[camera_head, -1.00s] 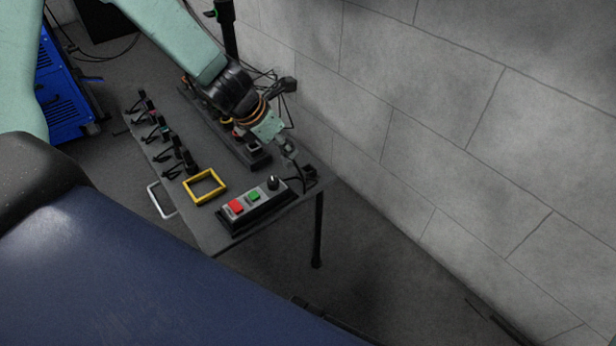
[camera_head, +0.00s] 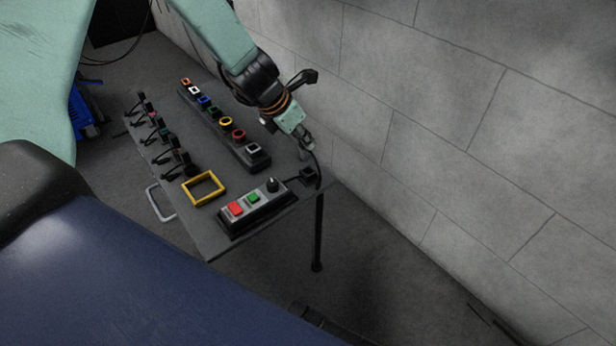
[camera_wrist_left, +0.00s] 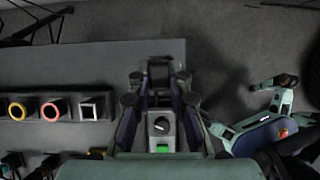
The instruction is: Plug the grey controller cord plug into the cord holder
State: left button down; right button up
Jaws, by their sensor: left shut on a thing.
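My left gripper (camera_head: 305,150) is above the far right corner of the table, beyond the end of the socket rail. It is shut on a small dark thing, probably the grey controller cord plug (camera_wrist_left: 159,71), mostly hidden by the fingers. A thin dark cord (camera_head: 317,167) hangs from the gripper toward the table corner. A small black block (camera_head: 307,174) stands there, just below the gripper and apart from it; it may be the cord holder. The control box (camera_head: 254,208) has a red button, a green button and a black knob. My right gripper is out of view.
A black rail (camera_head: 229,140) carries several coloured square and round sockets. Several black clips (camera_head: 165,135) line the left side of the table (camera_head: 225,235). A yellow square frame (camera_head: 204,188) lies near the control box. The grey wall (camera_head: 440,120) rises to the right.

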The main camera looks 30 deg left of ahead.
aim_at(301, 152)
pick_arm(q)
jog(key=shift+w+d, duration=0.2)
jog(key=shift+w, duration=0.15)
jog(key=shift+f, duration=0.1)
jog(key=shift+f+b, duration=1.85)
jog(key=shift+f, duration=1.45)
jog(key=c, duration=1.2)
grip_release()
jog(key=shift+r, duration=0.15)
